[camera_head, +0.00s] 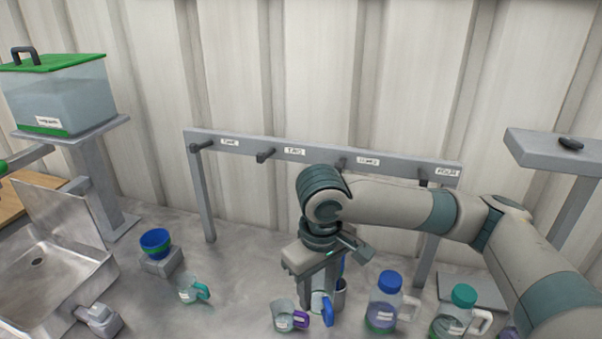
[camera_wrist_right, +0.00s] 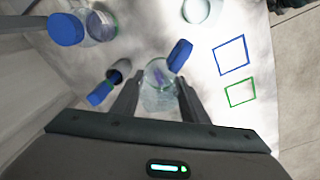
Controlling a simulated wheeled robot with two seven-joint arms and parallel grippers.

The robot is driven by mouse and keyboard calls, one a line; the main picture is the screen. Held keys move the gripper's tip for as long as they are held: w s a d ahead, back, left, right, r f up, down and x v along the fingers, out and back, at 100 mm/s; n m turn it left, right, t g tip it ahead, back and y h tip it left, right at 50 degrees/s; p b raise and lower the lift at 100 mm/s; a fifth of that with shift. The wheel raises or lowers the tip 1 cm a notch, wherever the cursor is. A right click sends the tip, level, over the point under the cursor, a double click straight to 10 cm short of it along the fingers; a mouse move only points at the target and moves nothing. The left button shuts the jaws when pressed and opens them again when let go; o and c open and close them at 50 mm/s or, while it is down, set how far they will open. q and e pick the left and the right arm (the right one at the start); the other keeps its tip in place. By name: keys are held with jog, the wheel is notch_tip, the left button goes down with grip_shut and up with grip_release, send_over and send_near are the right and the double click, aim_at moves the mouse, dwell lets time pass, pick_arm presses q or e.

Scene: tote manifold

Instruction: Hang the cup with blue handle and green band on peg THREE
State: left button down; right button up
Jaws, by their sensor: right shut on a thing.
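My right gripper (camera_head: 318,290) points down over the counter, below the peg rail. In the right wrist view its fingers (camera_wrist_right: 160,105) are shut on a clear cup (camera_wrist_right: 157,78) with a blue handle (camera_wrist_right: 179,55). The cup also shows in the head view (camera_head: 317,304), at counter height; I cannot tell if it touches the counter. I cannot make out a green band on it. Peg THREE (camera_head: 342,162) is on the rail (camera_head: 320,155), partly behind my arm, its label small. A darker cup (camera_wrist_right: 119,72) with a blue handle stands beside the held one.
A purple-handled cup (camera_head: 283,314) and a teal-handled cup (camera_head: 189,288) stand to the left. A blue-lidded bottle (camera_head: 384,300) and a teal-lidded bottle (camera_head: 455,314) stand close on the right. A blue bowl (camera_head: 155,241) sits on a block near the sink (camera_head: 45,275).

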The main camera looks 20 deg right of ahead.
jog(key=w+r+n+y+p, duration=0.1)
jog(key=w+r+n+p, duration=0.3)
jog(key=r, duration=0.5)
jog(key=w+r+n+y+p, duration=0.1)
jog(key=w+r+n+p, duration=0.2)
jog(key=r+n+p, duration=0.4)
notch_tip(320, 180, up, 4)
jog(key=shift+w+a+f+n+t, duration=0.3)
jog(key=shift+w+n+t, duration=0.1)
jog(key=shift+n, duration=0.1)
jog(key=shift+w+d, duration=0.15)
jog(key=shift+w+d+f, duration=0.2)
jog(key=shift+w+d, duration=1.1)
jog(key=shift+w, duration=0.4)
jog(key=shift+w+d+f, duration=0.15)
jog(key=shift+w+d, duration=1.1)
jog(key=shift+w, duration=0.45)
jog(key=shift+w+d+f, duration=0.2)
jog(key=shift+w+d, duration=1.1)
jog(key=shift+w, duration=0.4)
jog(key=shift+w, duration=0.1)
